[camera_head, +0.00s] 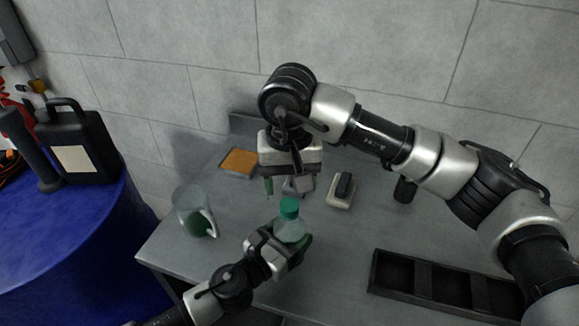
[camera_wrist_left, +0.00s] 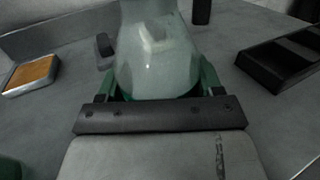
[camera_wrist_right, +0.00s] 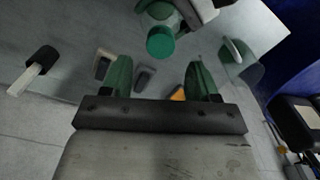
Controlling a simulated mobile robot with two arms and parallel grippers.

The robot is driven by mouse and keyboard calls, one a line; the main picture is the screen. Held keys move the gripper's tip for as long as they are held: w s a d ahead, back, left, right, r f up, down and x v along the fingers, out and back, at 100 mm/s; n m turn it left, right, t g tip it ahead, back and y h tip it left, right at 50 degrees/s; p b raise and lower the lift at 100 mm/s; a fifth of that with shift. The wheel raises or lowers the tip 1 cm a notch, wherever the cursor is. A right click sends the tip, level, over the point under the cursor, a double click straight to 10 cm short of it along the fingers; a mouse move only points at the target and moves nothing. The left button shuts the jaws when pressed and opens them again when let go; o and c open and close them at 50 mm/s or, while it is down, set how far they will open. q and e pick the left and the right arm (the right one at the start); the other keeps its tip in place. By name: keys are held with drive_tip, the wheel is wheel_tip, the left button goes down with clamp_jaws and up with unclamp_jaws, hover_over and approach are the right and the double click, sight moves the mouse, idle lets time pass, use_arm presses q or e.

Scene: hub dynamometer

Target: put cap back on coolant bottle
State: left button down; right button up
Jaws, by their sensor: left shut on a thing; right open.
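The clear coolant bottle (camera_head: 290,229) is upright over the grey table, with a green cap (camera_head: 289,207) on its top. My left gripper (camera_head: 283,246) is shut around the bottle's body. In the left wrist view the bottle (camera_wrist_left: 155,55) stands between the green fingers, its top out of frame. My right gripper (camera_head: 276,187) is open and empty, above and behind the bottle. In the right wrist view the green cap (camera_wrist_right: 160,43) shows beyond the open fingers, apart from them. I cannot tell how tightly the cap sits.
A clear pitcher (camera_head: 194,212) with green liquid stands left on the table. An orange-topped pad (camera_head: 239,162) and a black-and-white block (camera_head: 342,190) lie behind. A black compartment tray (camera_head: 437,284) is at the right. A blue drum (camera_head: 75,235) carries a black jug (camera_head: 78,142).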

sight(290, 204)
drive_tip(key=shift+f, duration=2.8)
